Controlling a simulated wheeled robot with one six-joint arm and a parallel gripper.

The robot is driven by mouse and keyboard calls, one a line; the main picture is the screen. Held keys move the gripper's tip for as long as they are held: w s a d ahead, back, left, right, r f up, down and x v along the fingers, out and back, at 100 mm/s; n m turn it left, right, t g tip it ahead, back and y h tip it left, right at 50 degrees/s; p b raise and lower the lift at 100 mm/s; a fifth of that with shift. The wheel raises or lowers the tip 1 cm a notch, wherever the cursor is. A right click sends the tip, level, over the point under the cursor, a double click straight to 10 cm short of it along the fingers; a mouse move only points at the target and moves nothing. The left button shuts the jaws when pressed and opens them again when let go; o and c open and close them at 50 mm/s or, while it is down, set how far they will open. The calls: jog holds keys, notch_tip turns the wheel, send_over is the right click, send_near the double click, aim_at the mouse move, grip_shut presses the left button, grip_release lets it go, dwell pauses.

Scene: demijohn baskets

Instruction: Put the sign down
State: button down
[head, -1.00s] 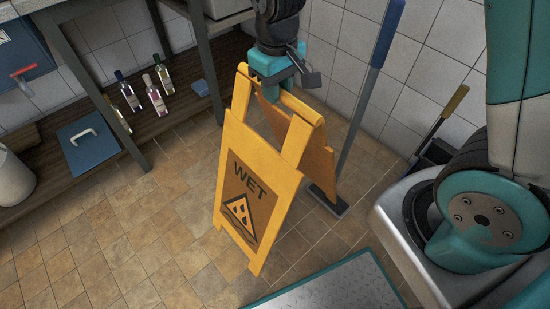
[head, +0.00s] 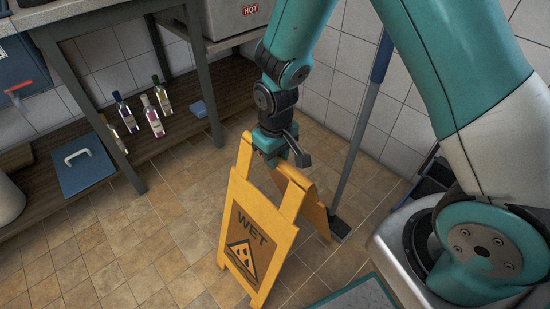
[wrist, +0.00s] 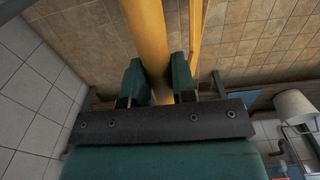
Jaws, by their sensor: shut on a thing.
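The yellow wet-floor sign (head: 251,238) stands upright in an A shape in the middle of the head view, its front panel reading WET. My gripper (head: 272,153) is at its top and shut on the top bar. In the wrist view the yellow bar (wrist: 146,35) runs between the two green fingers of my gripper (wrist: 160,82). The sign's lower edge looks at or very close to the tiled floor; I cannot tell whether it touches. My gripper hides part of the sign's top.
A blue-handled mop or broom (head: 366,116) leans on the wall behind the sign. Several bottles (head: 152,116) and a blue lidded box (head: 84,163) are on the low shelf at left. The tiled floor (head: 150,250) left of the sign is clear.

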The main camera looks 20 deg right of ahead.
jog(key=shift+f, duration=0.1)
jog(key=c, duration=0.9)
grip_release()
jog(key=shift+c, duration=0.2)
notch_tip(320, 180, up, 12)
jog(key=p, duration=0.3)
jog(key=s+a+r+n+y, duration=0.1)
jog(key=s+a+r+y, duration=0.1)
jog(key=s+r, duration=0.6)
jog(key=s+a+r+n+y, duration=0.2)
jog(key=s+r, duration=0.6)
jog(key=s, duration=0.2)
jog(key=shift+s+a, duration=0.3)
jog(key=shift+a, duration=0.1)
